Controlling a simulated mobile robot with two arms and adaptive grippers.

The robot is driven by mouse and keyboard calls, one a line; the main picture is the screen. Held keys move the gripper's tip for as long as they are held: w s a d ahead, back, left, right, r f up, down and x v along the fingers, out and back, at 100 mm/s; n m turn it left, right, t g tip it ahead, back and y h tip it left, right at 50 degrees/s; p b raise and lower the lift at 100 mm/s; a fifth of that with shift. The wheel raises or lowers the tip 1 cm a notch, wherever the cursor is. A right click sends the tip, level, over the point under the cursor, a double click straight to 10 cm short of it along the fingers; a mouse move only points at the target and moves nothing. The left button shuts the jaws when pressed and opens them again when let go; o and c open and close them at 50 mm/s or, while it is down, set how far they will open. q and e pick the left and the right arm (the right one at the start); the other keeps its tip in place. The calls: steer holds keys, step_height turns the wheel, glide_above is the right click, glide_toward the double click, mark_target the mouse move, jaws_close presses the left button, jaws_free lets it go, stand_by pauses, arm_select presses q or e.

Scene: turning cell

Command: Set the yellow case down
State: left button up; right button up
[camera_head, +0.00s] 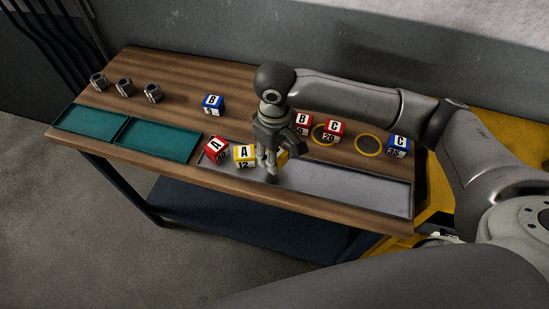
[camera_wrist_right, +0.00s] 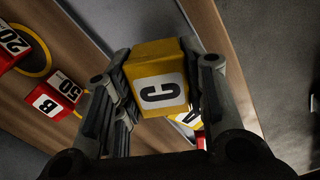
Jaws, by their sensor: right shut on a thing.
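My right gripper (camera_head: 268,170) is shut on a yellow case (camera_wrist_right: 160,62) with a black C on a white label. In the head view most of this case is hidden behind the fingers, with a yellow edge (camera_head: 283,157) showing. The gripper points down over the grey metal tray (camera_head: 345,191). I cannot tell whether the case touches the tray. Another yellow case (camera_head: 244,156), marked A and 12, is in the tray just left of the gripper; part of it shows beyond the held case in the wrist view (camera_wrist_right: 188,119). My left gripper is not in view.
A red A case (camera_head: 215,150) is left of the yellow A case. Red B (camera_head: 303,121), red C (camera_head: 333,131) and blue C (camera_head: 398,146) cases stand behind the tray near yellow rings (camera_head: 369,145). A blue B case (camera_head: 213,104) stands farther back. The tray's right part is clear.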

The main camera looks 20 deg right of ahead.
steer(key=shift+w+d+f, duration=0.1)
steer(key=shift+w+f, duration=0.3)
steer(key=shift+f, duration=0.1)
step_height(320, 180, down, 2)
steer(key=shift+f+p, duration=0.15)
steer(key=shift+p, duration=0.5)
steer(key=shift+f, duration=0.3)
steer(key=shift+f, duration=0.1)
steer(key=o, duration=1.1)
steer(key=shift+s, duration=0.1)
step_height(320, 180, up, 12)
steer(key=shift+r+b, duration=0.15)
steer(key=shift+b, duration=0.85)
